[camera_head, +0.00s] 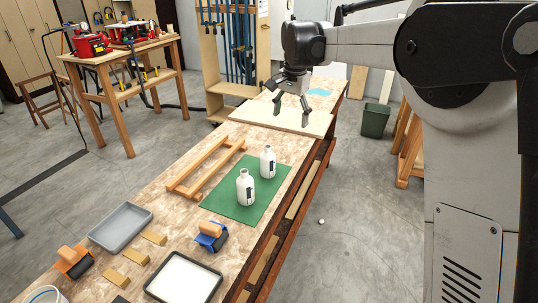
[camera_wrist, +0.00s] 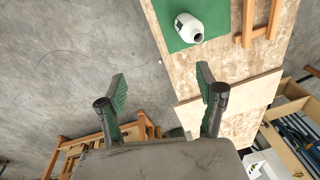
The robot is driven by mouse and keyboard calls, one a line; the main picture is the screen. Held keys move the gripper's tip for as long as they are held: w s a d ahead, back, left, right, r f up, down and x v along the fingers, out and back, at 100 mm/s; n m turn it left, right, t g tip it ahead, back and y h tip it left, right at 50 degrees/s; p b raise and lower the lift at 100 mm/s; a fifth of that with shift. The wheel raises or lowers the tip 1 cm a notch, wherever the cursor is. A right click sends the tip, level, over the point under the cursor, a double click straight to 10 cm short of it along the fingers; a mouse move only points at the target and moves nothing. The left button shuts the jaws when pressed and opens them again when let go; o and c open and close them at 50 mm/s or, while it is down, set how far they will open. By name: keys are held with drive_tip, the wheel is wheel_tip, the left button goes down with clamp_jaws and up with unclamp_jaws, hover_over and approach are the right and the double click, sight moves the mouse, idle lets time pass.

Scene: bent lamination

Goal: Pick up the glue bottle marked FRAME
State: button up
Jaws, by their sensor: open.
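Two white bottles with dark labels stand on a green mat (camera_head: 219,202) on the workbench. The nearer bottle (camera_head: 245,188) is left of the farther bottle (camera_head: 268,162). The lettering is too small to read, so I cannot tell which is marked FRAME. My gripper (camera_head: 291,113) is open and empty above the far part of the bench, beyond both bottles. In the wrist view, my gripper (camera_wrist: 162,82) has its fingers spread, with one white bottle (camera_wrist: 187,30) on the green mat (camera_wrist: 175,8) ahead of them at the top; the other bottle is not visible there.
A wooden frame (camera_head: 183,190) lies left of the mat. A light board (camera_head: 251,109) lies on the bench under my gripper. Nearer are a grey tray (camera_head: 108,231), a white-filled tray (camera_head: 180,284), wood blocks and two rollers (camera_head: 211,236). A clamp rack (camera_head: 208,55) stands behind.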

drive_tip(key=m+g+p, duration=0.2)
hover_over(268, 156)
drive_tip(key=w, duration=0.2)
wheel_tip(268, 156, down, 8)
drive_tip(key=shift+s+r, duration=0.1)
drive_tip(key=shift+r, duration=0.1)
wheel_tip(268, 156, down, 14)
drive_tip(key=shift+a+r, duration=0.1)
drive_tip(key=c, duration=1.4)
